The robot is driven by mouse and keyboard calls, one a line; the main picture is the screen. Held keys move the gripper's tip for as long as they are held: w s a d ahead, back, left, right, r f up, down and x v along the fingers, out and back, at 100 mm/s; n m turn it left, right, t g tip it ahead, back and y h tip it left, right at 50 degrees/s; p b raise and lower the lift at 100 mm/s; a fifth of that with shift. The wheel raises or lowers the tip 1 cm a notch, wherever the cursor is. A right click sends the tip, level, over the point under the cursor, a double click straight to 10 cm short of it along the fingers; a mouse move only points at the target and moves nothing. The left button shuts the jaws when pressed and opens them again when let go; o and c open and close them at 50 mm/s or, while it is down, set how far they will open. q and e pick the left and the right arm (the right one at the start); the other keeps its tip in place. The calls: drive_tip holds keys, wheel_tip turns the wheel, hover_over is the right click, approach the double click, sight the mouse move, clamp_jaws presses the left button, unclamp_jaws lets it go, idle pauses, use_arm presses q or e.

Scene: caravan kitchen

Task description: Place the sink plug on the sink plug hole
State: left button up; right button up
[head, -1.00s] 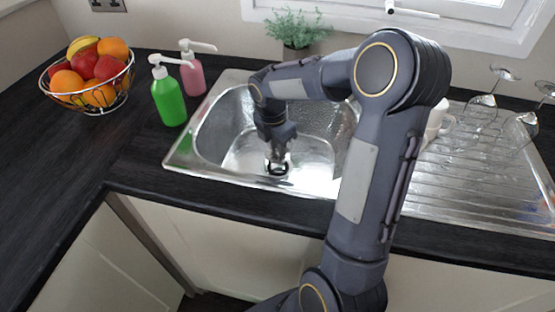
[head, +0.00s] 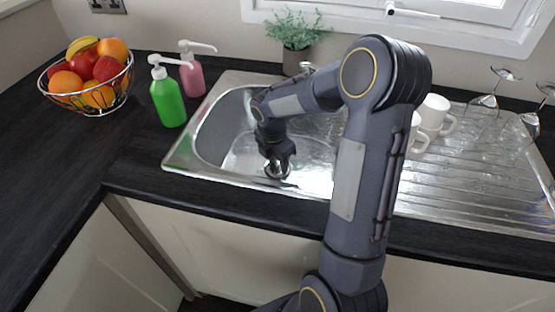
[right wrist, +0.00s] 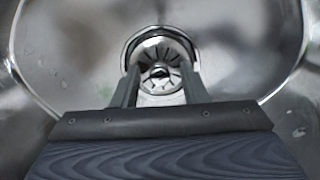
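My right gripper (head: 277,171) reaches down into the steel sink (head: 218,128), low over the bottom of the basin. My left gripper is not in view.
A green soap bottle (head: 168,98) and a pink one (head: 192,78) stand left of the sink. White mugs (head: 434,113) and upturned glasses (head: 486,99) are on the drainer at right. A fruit basket (head: 92,88) and potted plant (head: 296,35) stand farther back.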

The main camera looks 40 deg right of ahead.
sight(274, 171)
drive_tip(key=shift+r, duration=0.25)
wheel_tip(274, 171, up, 12)
drive_tip(key=a+p, duration=0.1)
drive_tip(key=shift+a+p, duration=0.2)
drive_tip(key=shift+p, duration=0.15)
drive_tip(key=shift+s+f, duration=0.1)
idle(0.3)
